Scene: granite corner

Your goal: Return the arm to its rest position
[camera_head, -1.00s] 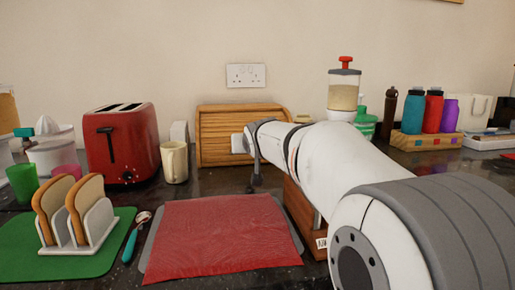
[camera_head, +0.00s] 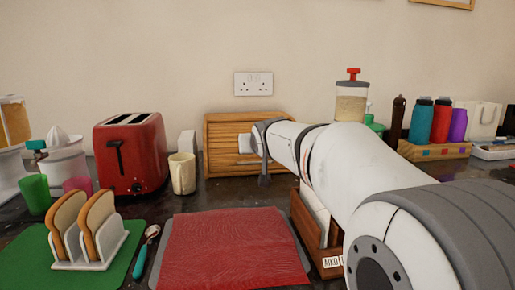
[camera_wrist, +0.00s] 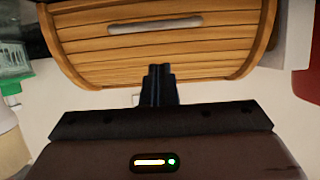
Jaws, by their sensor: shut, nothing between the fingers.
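My gripper (camera_head: 264,180) hangs at the end of my white arm, in front of the wooden bread bin (camera_head: 224,150) and above the dark counter. In the wrist view my gripper (camera_wrist: 160,72) shows its two dark fingers together, with nothing between them. The bread bin's slatted front and pale handle slot (camera_wrist: 155,24) lie beyond the fingertips in that view. The gripper appears apart from the bin. My arm reaches in from the lower right and hides part of the counter and the bin's right side.
A red cloth (camera_head: 233,243) lies on a board at the front. Left are a red toaster (camera_head: 130,155), a cream mug (camera_head: 182,174) and a toast rack (camera_head: 100,252). A wooden box (camera_head: 318,240) stands close beside my arm. Bottles (camera_head: 441,120) stand at the right.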

